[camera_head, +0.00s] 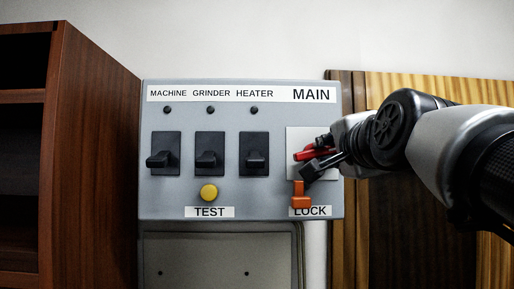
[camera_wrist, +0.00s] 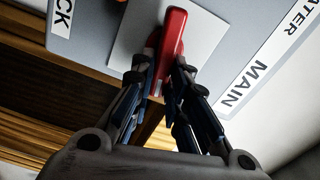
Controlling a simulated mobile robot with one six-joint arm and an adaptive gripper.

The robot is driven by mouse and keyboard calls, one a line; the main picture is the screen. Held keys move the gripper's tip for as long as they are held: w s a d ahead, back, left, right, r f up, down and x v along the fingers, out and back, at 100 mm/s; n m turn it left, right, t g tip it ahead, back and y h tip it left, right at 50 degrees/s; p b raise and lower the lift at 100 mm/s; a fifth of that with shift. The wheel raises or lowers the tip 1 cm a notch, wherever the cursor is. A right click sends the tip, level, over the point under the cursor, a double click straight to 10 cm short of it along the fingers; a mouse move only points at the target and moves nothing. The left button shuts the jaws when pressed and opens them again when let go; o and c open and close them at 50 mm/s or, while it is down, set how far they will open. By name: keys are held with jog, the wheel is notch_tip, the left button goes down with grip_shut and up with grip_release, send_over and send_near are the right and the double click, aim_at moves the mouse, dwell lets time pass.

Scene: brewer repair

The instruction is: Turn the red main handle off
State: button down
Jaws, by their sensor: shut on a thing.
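The red main handle (camera_head: 312,154) sits on a light plate (camera_head: 297,138) under the MAIN label, at the right of the grey panel. In the head view it points to the right and partly hides behind my gripper (camera_head: 318,160). In the wrist view the red handle (camera_wrist: 171,42) lies between the two fingers of my gripper (camera_wrist: 163,80), which is shut on it. The fingers cover the handle's lower part in that view.
An orange lock piece (camera_head: 299,196) sits just below the handle by the LOCK label. Three black switches (camera_head: 209,153) and a yellow TEST button (camera_head: 208,192) are to the left. A brown cabinet (camera_head: 90,150) stands at the left and wooden boards (camera_head: 350,240) at the right.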

jog(key=shift+f+m, duration=0.25)
jog(key=shift+m, duration=0.85)
jog(key=c, duration=1.6)
grip_release()
jog(key=shift+o, duration=0.2)
jog(key=s, duration=1.2)
jog(key=shift+f, duration=0.1)
